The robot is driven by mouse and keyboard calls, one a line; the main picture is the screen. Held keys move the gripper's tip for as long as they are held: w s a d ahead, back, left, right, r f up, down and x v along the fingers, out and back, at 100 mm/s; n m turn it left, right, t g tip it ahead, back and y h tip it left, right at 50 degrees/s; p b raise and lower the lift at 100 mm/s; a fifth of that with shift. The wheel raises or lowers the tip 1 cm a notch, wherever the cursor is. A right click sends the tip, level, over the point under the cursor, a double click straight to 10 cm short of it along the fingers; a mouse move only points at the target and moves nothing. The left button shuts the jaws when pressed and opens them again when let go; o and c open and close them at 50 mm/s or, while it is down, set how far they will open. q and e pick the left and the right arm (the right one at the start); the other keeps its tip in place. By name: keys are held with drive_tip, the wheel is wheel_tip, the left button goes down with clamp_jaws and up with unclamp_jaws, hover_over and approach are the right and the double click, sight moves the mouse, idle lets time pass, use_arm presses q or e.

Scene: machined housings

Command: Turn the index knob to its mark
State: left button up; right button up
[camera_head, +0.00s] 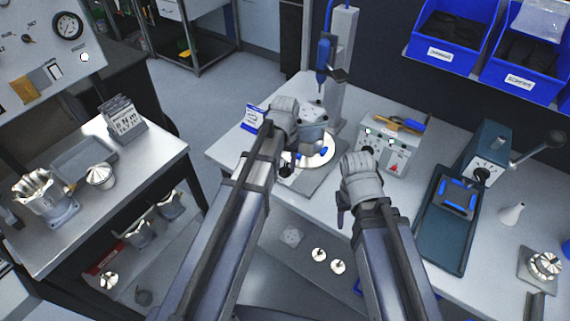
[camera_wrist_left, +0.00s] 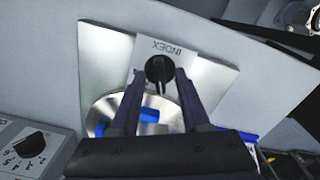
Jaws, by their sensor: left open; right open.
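The black index knob (camera_wrist_left: 159,69) sits on a silver metal plate (camera_wrist_left: 112,48), beside an upside-down INDEX label (camera_wrist_left: 170,48). My left gripper (camera_wrist_left: 158,77) is open in the left wrist view, with one dark finger on each side of the knob. I cannot tell whether the fingers touch it. A round metal disc (camera_wrist_left: 103,108) with blue clamps lies partly behind the fingers. The mark for the knob cannot be made out. In the head view the plate (camera_head: 322,178) is partly hidden by my left arm. My right gripper (camera_head: 345,205) is open and empty above the bench front.
A control box (camera_head: 385,150) with a numbered dial (camera_wrist_left: 30,145) stands right of the plate. A blue screwdriver (camera_head: 322,82) hangs from a post behind. Blue bins (camera_head: 450,30) are above.

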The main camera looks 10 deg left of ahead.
sight(285, 167)
use_arm(q)
wheel_tip(285, 167, up, 8)
drive_tip(key=p, duration=0.7)
drive_tip(key=shift+f, duration=0.15)
drive_tip(key=shift+f, duration=0.1)
drive_tip(key=shift+s+d, duration=0.1)
drive_tip(key=shift+s, duration=0.05)
drive_tip(key=s+d+m, duration=0.2)
drive_tip(key=s+d, duration=0.3)
drive_tip(key=s, duration=0.2)
drive_tip(key=s+d+m+y, duration=0.1)
drive_tip(key=s+d+m, duration=0.1)
drive_tip(key=s+d, duration=0.2)
drive_tip(key=s, duration=0.3)
drive_tip(key=shift+s+d, duration=0.3)
drive_tip(key=shift+d, duration=0.05)
